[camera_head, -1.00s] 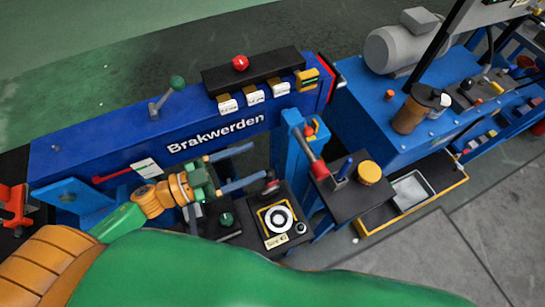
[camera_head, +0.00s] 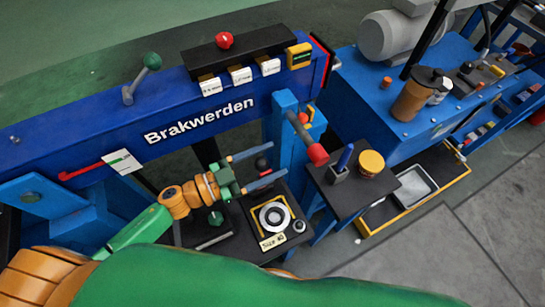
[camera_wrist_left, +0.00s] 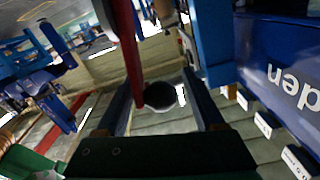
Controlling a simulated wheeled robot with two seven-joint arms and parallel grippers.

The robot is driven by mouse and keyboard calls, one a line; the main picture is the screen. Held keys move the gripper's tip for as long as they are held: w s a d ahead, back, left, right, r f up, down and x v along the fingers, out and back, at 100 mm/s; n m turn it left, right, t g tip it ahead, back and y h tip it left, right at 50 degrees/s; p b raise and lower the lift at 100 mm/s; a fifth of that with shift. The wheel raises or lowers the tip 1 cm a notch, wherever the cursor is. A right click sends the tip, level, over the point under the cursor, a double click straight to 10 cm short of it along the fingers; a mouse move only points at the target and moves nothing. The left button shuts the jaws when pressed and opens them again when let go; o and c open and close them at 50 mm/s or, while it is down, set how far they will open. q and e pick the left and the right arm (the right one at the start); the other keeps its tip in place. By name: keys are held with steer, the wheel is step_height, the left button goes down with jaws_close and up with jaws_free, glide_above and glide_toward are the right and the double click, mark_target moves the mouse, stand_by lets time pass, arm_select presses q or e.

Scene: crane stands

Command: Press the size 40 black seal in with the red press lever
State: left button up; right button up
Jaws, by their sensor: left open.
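My left gripper (camera_head: 284,160) is open, its two blue-grey fingers pointing right in front of the blue press column (camera_head: 283,125). A black ball knob (camera_head: 262,163) shows between the fingers in the head view. In the left wrist view, the black knob (camera_wrist_left: 160,95) is between the fingers, beside a red bar (camera_wrist_left: 130,45); contact with either finger cannot be told. A red-ended lever (camera_head: 318,155) leans out right of the fingers. Below stands a fixture marked Size 40 (camera_head: 272,241), with a pale round part inside a dark ring (camera_head: 273,216). My right gripper is out of view.
The blue Brakwerden beam (camera_head: 200,122) runs behind the gripper. A small black table (camera_head: 350,195) at right carries a blue-handled holder (camera_head: 343,165) and a yellow-lidded pot (camera_head: 371,163). A green knob (camera_head: 215,218) stands left of the fixture.

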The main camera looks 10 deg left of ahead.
arm_select(q)
steer(key=shift+w+d, duration=0.3)
steer(key=shift+d, duration=0.15)
jaws_close()
